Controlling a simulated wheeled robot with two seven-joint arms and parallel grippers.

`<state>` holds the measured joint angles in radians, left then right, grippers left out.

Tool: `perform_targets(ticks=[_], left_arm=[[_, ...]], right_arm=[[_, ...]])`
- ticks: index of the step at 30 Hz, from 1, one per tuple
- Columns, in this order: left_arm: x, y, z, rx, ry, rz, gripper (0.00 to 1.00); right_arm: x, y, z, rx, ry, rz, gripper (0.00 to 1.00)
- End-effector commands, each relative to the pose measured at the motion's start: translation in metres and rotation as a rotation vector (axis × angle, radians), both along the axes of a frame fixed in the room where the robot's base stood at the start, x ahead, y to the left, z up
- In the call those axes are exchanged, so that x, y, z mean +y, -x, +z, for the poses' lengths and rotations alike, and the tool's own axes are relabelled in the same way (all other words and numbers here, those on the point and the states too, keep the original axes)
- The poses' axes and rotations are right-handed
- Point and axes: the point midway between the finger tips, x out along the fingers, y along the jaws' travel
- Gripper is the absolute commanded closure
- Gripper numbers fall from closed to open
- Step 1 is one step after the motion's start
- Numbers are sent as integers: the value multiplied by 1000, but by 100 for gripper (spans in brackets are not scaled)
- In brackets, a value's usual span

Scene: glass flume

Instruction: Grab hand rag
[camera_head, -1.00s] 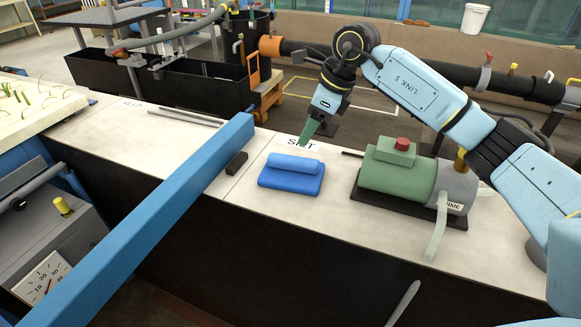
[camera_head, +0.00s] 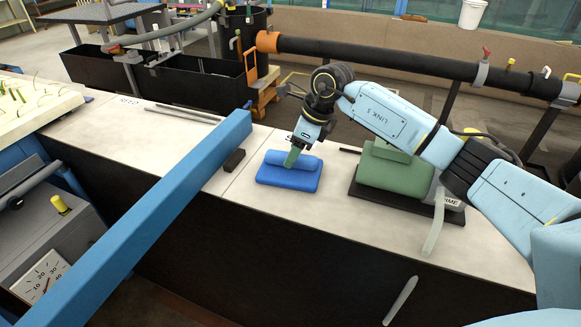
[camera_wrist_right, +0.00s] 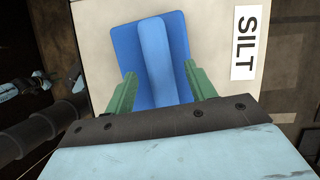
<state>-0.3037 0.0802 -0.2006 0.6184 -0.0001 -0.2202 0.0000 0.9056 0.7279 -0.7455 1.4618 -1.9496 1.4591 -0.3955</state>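The hand rag is a folded blue cloth (camera_head: 289,178) with a raised roll along its top, lying on the pale bench top. It also shows in the right wrist view (camera_wrist_right: 155,60), with the roll running up the middle. My right gripper (camera_head: 292,158) is directly over the rag, its green fingers pointing down at the roll. In the right wrist view the gripper (camera_wrist_right: 158,92) is open, one finger on each side of the roll. I cannot tell whether the fingertips touch the cloth. My left gripper is not in view.
A green pump (camera_head: 392,172) on a dark base stands right of the rag, partly behind my right arm. A long blue beam (camera_head: 150,215) crosses the bench on the left, with a small dark block (camera_head: 234,160) beside it. The SILT label (camera_wrist_right: 250,42) lies beside the rag.

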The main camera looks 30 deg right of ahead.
Motion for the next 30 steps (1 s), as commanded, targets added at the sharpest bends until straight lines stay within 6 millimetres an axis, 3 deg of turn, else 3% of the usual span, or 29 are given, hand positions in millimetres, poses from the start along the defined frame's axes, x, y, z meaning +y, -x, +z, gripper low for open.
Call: perform_targets(ticks=[2,12,22,30], left_arm=[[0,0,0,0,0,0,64],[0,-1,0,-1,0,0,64],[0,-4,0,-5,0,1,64],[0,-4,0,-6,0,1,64]], right_arm=[[0,0,0,0,0,0,55],[0,0,1,-1,-1,0,100],[0,-1,8,-4,-1,0,100],[0,-1,59,-6,0,0,100]])
